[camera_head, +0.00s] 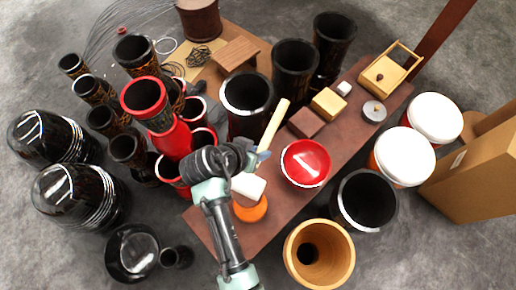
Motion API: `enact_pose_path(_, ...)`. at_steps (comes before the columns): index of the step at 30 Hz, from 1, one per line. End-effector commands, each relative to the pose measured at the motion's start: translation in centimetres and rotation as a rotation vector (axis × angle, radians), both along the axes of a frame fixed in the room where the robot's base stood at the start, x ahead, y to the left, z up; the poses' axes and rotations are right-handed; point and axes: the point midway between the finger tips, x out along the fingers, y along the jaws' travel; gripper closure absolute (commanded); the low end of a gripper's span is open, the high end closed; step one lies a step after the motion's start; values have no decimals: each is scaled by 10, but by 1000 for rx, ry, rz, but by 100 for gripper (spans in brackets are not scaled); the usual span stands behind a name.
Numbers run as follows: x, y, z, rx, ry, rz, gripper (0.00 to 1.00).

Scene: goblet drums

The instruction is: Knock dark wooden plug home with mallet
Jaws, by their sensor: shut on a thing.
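My gripper (262,156) is at the table's left part, shut on the mallet's pale wooden handle (274,124). The handle slants up and right out of the jaws. A white block (248,186) in line with it below the jaws looks like the mallet's head. It is over or beside an orange round piece (251,210); I cannot tell whether they touch. I cannot clearly make out the dark wooden plug. A dark red-brown block (306,123) lies on the table, right of the handle, but I cannot tell if it is the plug.
The brown table (340,150) also bears a red bowl (305,163), a yellow block (328,104), a grey round tin (373,112) and a wooden box (385,75). Black and red drums crowd the left. A black drum (367,200) and a wooden drum (318,254) stand in front.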

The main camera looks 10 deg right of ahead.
Motion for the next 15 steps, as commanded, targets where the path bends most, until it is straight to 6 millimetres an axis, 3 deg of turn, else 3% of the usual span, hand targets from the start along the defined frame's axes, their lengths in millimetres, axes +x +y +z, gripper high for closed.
enact_pose_path(11, 1, 0, 2, 0, -2, 0, 100)
enact_pose_path(15, 1, 0, -8, -1, -2, 0, 100)
